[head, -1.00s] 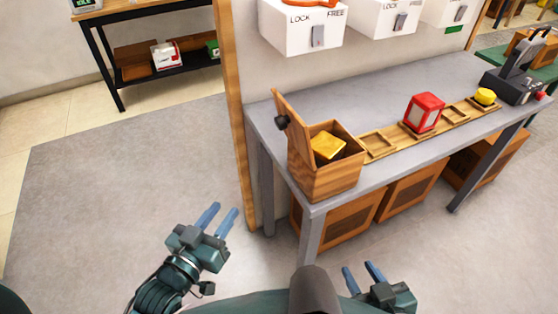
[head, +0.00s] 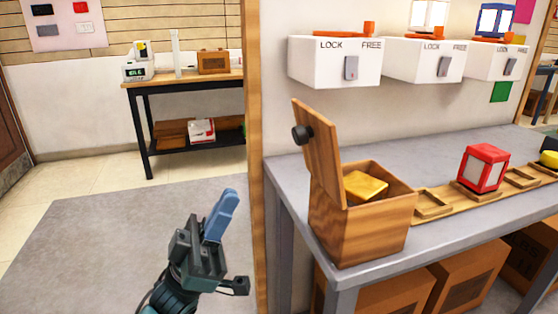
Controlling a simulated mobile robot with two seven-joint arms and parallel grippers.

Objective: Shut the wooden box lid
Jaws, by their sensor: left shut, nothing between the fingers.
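The wooden box (head: 364,234) stands at the near left corner of the grey table. Its lid (head: 321,155) is open and stands up on the box's left side, with a dark round knob (head: 302,134) on its outer face. A yellow block (head: 366,187) lies inside the box. My left gripper (head: 226,207) is shut and empty, in front of and to the left of the box, apart from it, with its blue fingers pointing up. My right gripper is out of view.
A wooden post (head: 255,120) rises just left of the table. A wooden tray strip with a red block (head: 483,168) lies right of the box. White LOCK/FREE boxes (head: 335,62) hang on the wall above. Crates (head: 470,275) sit below the table.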

